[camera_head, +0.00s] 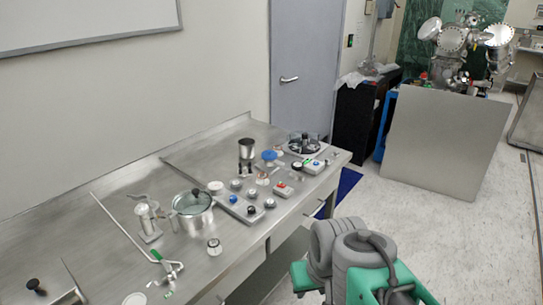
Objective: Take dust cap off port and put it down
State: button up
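I cannot tell for sure which part is the dust cap or its port, as the small parts are tiny in this view. Several small round parts stand on a flat metal plate (225,200) on the steel bench, one with a blue top (233,199). A larger blue round piece (269,155) stands farther back on the bench. Grey and green links of my arm rise at the bottom, right of the bench. My gripper's fingers do not show.
A grey panel (445,150) stands behind on the right. Floor is clear before it.

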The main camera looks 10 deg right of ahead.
aim_at(268, 155)
jog(key=z, duration=1.15)
jog(key=i, duration=2.25)
jog(key=u, duration=4.45)
jog(key=i, duration=0.5)
jog(key=u, duration=0.1)
